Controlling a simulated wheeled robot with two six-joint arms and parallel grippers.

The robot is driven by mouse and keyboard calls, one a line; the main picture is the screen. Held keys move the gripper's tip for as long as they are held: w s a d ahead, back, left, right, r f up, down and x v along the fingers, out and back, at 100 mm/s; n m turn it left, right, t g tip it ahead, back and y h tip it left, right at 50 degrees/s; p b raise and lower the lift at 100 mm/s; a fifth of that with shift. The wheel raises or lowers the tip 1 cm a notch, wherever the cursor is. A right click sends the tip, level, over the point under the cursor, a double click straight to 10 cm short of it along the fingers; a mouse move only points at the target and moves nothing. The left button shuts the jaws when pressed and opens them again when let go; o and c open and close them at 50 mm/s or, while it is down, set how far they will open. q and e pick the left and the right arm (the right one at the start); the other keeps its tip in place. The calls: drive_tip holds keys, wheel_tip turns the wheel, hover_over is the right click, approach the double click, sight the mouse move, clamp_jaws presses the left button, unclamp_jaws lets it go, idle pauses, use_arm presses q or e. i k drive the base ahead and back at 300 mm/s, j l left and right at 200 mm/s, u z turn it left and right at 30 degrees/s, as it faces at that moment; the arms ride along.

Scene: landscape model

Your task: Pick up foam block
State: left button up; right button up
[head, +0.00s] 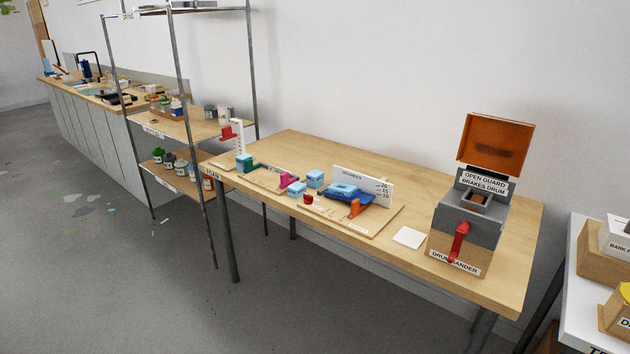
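Several blue blocks that could be the foam block are on the wooden table. One light blue block (297,189) sits near the table's middle, with a second light blue block (315,178) just behind and right of it. A light blue piece (343,188) lies on a dark blue fixture (350,197) in front of a white scale board. A teal block (244,162) stands at the left end. Which one is foam I cannot tell. Neither gripper is in view.
A drum sander (466,236) with an orange raised guard (495,144) stands at the table's right. A white card (408,237) lies beside it. A metal shelf rack (178,125) stands at left, a white table (590,290) at right. The floor in front is mostly clear.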

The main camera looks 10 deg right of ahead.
sight(315, 178)
drive_tip(key=i+z, duration=0.2)
drive_tip(key=i, duration=0.25)
drive_tip(key=i+j+z, duration=0.15)
drive_tip(key=i, duration=0.3)
drive_tip(key=i+j+z, duration=0.2)
drive_tip(key=i, duration=0.25)
drive_tip(key=l, duration=0.05)
